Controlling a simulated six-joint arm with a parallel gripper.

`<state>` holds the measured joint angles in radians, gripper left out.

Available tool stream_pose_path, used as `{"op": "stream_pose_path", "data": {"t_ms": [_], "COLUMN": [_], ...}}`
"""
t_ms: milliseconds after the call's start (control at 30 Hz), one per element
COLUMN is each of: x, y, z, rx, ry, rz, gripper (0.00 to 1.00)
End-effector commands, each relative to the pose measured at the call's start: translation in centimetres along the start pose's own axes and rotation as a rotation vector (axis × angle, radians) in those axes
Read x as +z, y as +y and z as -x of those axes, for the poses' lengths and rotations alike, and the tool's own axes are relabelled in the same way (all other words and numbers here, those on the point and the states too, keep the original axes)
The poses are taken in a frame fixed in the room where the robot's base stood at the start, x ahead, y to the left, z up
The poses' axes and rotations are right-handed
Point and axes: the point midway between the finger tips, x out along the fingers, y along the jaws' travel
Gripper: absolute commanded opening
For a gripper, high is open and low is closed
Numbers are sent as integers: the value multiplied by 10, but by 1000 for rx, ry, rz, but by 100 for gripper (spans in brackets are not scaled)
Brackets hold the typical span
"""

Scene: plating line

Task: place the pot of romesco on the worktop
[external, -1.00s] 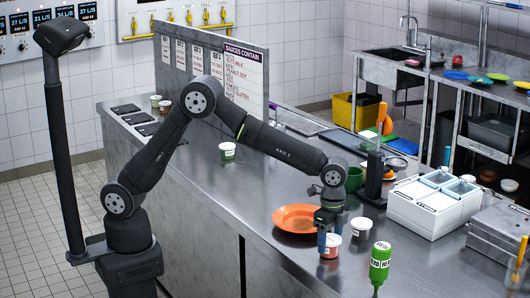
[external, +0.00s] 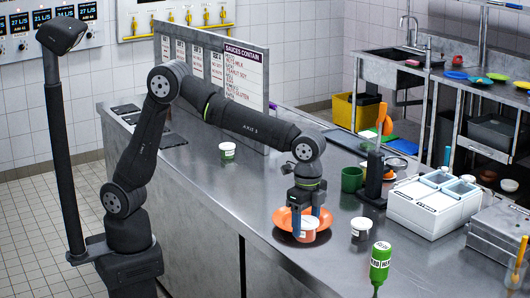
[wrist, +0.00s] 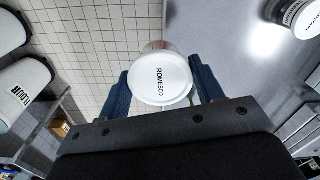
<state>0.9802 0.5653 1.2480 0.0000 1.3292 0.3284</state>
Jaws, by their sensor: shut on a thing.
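The pot of romesco (external: 308,233) is a small reddish pot with a white lid. In the wrist view its lid (wrist: 161,79) faces the camera and reads ROMESCO. My gripper (external: 308,222) is shut on it, with a blue finger on each side.
Another white-lidded pot (external: 361,228) stands to the right, and a green bottle (external: 380,262) stands in front of it. A green mug (external: 352,179) and a white container box (external: 432,205) are behind. A further pot (external: 227,150) stands far left. Worktop left of the plate is clear.

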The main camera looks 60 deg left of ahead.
Motion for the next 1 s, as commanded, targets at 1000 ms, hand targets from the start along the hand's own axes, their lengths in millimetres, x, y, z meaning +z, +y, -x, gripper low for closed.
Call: {"op": "stream_pose_path", "data": {"t_ms": [1000], "x": [183], "y": [-248], "z": [3], "rx": [0], "ry": [1], "rz": [545], "gripper": [36]}}
